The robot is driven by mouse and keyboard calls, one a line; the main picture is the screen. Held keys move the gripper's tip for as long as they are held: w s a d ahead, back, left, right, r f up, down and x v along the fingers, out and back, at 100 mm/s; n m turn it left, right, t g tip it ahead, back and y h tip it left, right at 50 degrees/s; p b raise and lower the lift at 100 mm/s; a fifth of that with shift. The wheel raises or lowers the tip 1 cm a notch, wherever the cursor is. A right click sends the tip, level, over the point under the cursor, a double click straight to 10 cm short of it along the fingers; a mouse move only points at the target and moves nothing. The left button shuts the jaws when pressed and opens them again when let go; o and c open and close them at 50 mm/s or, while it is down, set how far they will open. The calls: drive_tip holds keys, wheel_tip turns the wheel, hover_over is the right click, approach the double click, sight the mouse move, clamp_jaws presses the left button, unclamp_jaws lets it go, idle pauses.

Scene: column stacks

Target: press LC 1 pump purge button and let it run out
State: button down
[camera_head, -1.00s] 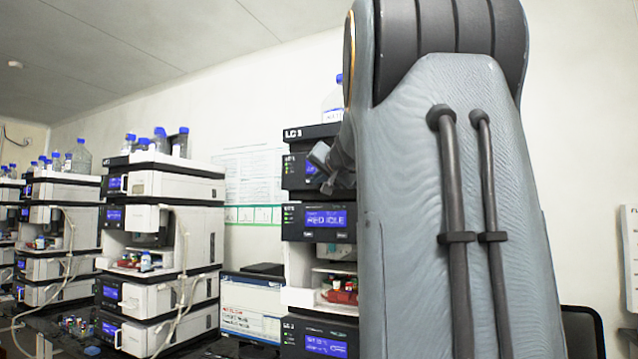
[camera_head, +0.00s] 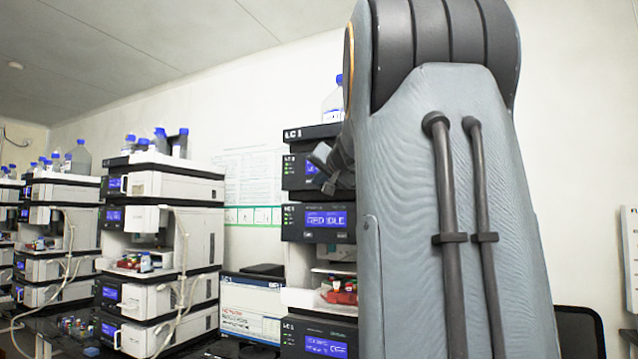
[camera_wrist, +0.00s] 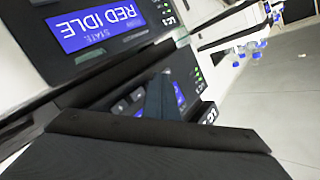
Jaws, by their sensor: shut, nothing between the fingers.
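The LC 1 stack (camera_head: 305,133) stands right of centre in the head view, partly hidden by my arm. Its upper module (camera_head: 297,168) has a dark front with a blue screen, mostly covered by my gripper (camera_head: 322,170). Below it, a module screen (camera_head: 327,219) reads "RED IDLE". In the wrist view, turned upside down, that screen (camera_wrist: 95,22) also shows. My gripper (camera_wrist: 162,98) is shut and empty there, its narrow dark tip in front of the upper module's screen and keys (camera_wrist: 125,104). I cannot tell whether the tip touches the panel or which key is the purge button.
Other instrument stacks (camera_head: 165,185) with blue-capped bottles stand to the left. A bottle (camera_head: 333,105) stands on top of the stack. Wall charts (camera_head: 250,180) hang behind.

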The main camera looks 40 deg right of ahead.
drive_tip(key=shift+a, duration=0.1)
drive_tip(key=shift+s+a+b, duration=0.3)
drive_tip(key=shift+a+b, duration=0.05)
drive_tip(key=shift+a, duration=0.3)
drive_tip(key=shift+s+a+b, duration=0.15)
drive_tip(key=shift+s+a, duration=0.15)
drive_tip(key=shift+a, duration=0.45)
drive_tip(key=shift+s+a+b, duration=0.1)
drive_tip(key=shift+s+a, duration=0.25)
drive_tip(key=shift+a, duration=0.45)
drive_tip(key=shift+s+a+b, duration=0.15)
drive_tip(key=shift+s+a, duration=0.15)
drive_tip(key=shift+a, duration=0.45)
